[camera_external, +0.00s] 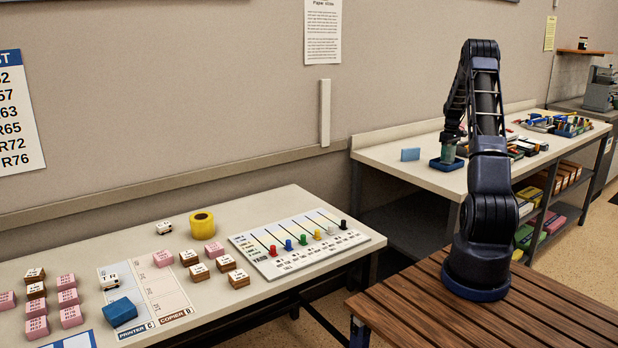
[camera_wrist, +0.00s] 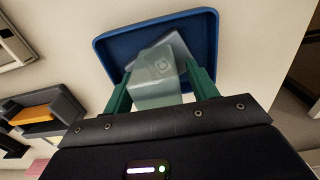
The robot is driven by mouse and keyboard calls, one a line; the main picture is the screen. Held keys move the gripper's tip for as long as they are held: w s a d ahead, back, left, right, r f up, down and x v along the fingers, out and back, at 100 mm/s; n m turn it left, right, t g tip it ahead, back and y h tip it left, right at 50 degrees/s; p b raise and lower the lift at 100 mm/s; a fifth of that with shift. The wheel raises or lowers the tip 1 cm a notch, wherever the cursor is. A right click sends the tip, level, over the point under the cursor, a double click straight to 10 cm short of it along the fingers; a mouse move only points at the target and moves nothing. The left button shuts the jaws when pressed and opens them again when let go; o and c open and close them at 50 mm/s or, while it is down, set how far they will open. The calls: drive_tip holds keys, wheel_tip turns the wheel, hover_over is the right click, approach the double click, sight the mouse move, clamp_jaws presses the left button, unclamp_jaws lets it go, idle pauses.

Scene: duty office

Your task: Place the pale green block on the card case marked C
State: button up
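The pale green block (camera_wrist: 158,94) is a translucent piece between the green fingers of my gripper (camera_wrist: 160,78) in the wrist view. In the external view my gripper (camera_external: 448,150) is low over the blue tray (camera_external: 437,164) on the far table.
A blue block (camera_external: 410,154) stands left of the tray. Dark boxes (camera_external: 527,146) and coloured items fill the table's right part. The near table (camera_external: 265,208) holds pink and brown blocks, a yellow roll (camera_external: 202,225), a panel with coloured knobs (camera_external: 300,240) and sheets labelled PRINTER C and COPIER B (camera_external: 165,290).

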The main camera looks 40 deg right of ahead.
sight(449, 145)
drive_tip(key=shift+r, duration=0.1)
wheel_tip(449, 145, up, 12)
drive_tip(key=shift+r, duration=0.1)
drive_tip(key=s+a+r+t, duration=0.15)
drive_tip(key=a+r, duration=0.45)
drive_tip(key=a, duration=0.6)
drive_tip(key=s+a+r, duration=0.2)
drive_tip(key=a+r, duration=0.4)
drive_tip(key=a, duration=0.6)
drive_tip(key=s+a+r+t, duration=0.15)
drive_tip(key=a+r, duration=0.35)
drive_tip(key=a, duration=0.7)
drive_tip(key=s+a+r, duration=0.1)
drive_tip(key=s+a, duration=1.1)
drive_tip(key=a, duration=0.3)
drive_tip(key=s+a+f, duration=0.2)
drive_tip(key=s+a, duration=0.2)
drive_tip(key=s, duration=0.2)
drive_tip(key=s+a+f+t, duration=0.1)
drive_tip(key=s+a+f, duration=0.2)
drive_tip(key=s, duration=0.4)
drive_tip(key=shift+s+a+t, duration=0.2)
drive_tip(key=shift+a+t, duration=0.1)
drive_tip(key=shift+a, duration=0.3)
